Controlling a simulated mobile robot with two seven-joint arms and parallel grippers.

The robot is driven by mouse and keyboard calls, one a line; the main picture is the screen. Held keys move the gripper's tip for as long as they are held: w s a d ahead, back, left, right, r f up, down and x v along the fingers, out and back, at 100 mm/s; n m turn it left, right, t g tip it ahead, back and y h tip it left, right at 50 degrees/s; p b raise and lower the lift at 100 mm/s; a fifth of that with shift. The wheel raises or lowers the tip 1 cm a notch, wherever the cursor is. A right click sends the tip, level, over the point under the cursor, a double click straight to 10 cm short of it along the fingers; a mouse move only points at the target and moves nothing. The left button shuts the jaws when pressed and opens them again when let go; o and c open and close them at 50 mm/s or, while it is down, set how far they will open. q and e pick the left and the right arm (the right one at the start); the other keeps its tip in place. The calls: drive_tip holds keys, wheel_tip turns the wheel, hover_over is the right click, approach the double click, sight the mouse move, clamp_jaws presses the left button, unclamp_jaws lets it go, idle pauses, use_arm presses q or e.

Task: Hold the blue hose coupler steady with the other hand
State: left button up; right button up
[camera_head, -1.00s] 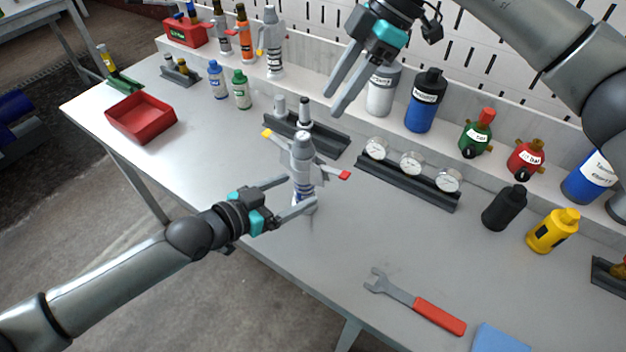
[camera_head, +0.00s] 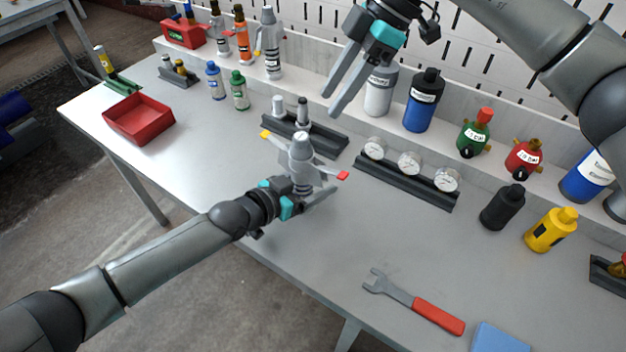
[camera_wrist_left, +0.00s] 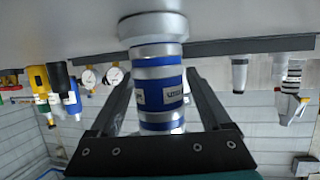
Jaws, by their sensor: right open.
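The blue hose coupler (camera_head: 301,152) stands upright near the middle of the table, grey with a yellow-tipped and a red-tipped lever. Its blue bands and white label show in the left wrist view (camera_wrist_left: 158,92), where the picture is upside down. My left gripper (camera_head: 314,191) is low on it, with one finger on each side. I cannot tell if both fingers touch it. The coupler hides part of this gripper in the head view. My right gripper (camera_head: 333,104) is open and empty, high in the picture, to the right of the coupler and apart from it.
A dark rack with two grey fittings (camera_head: 303,112) stands just behind the coupler. A gauge rack (camera_head: 405,182) is to its right. A red tray (camera_head: 110,113) is at the left, a wrench (camera_head: 435,316) at the front right. The table between coupler and wrench is clear.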

use_arm(q)
clamp_jaws()
idle(0.4)
